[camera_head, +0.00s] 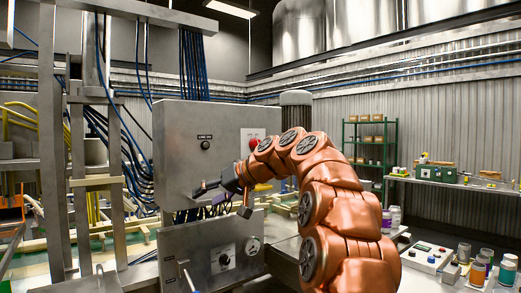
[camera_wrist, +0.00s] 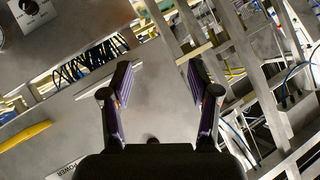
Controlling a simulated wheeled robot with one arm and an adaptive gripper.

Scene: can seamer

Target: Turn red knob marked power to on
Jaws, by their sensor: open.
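A red knob (camera_head: 253,144) shows on a pale plate on the front of the grey upper control box (camera_head: 178,135), close beside my arm. Its setting is too small to read. My gripper (camera_head: 223,201) is in front of the lower part of this box, below and left of the red knob. In the wrist view my gripper (camera_wrist: 160,82) has its two fingers spread wide with nothing between them. A label reading POWER (camera_wrist: 62,172) is cut off at the bottom left of the wrist view; the red knob is not visible there.
A black knob (camera_head: 205,145) sits left of the red one. A lower grey panel (camera_head: 200,250) carries a black dial (camera_head: 224,260) and a gauge-like disc (camera_head: 253,245). Metal posts and cables stand at left. A table with cans (camera_head: 480,268) is at right.

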